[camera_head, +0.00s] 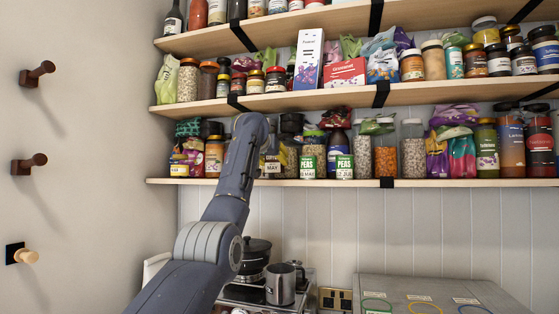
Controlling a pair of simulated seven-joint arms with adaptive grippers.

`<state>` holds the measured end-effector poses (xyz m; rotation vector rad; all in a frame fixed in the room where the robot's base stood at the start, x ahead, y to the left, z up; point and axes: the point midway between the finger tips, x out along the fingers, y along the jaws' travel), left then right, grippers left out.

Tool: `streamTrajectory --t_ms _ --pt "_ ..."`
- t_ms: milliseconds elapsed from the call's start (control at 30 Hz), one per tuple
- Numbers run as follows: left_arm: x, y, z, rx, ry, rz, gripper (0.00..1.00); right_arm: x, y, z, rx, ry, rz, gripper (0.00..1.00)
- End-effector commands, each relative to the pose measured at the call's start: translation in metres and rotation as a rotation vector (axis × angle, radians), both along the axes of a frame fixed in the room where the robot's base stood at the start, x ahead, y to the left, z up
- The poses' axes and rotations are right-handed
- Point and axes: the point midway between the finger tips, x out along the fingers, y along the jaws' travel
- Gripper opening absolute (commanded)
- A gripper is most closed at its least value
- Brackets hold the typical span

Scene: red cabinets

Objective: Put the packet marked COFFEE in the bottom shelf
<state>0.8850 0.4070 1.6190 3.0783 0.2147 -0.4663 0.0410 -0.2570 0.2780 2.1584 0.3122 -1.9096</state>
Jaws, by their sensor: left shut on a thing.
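My left arm rises from the lower left, and its wrist end with the left gripper (252,130) is at the bottom shelf (420,183), left of its middle. The fingers point away from me and are hidden behind my own wrist. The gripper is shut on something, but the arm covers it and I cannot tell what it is. I can read no packet marked COFFEE; small bags and jars stand on either side of the gripper. My right gripper is not in view.
The bottom shelf is crowded with jars, including green PEAS tins (345,167) and tall sauce bottles (510,147). The middle shelf (440,92) is close above. Below are a black pot (255,256), a steel mug (281,285) and a grey box (440,292). Pegs (37,72) project from the left wall.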

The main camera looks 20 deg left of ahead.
Motion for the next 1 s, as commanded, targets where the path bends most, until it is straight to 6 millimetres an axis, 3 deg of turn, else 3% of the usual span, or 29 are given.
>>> streamTrajectory --t_ms 1000 --pt "0.0004 0.0015 -0.0083 0.0 -0.002 0.001 0.16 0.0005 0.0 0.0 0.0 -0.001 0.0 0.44"
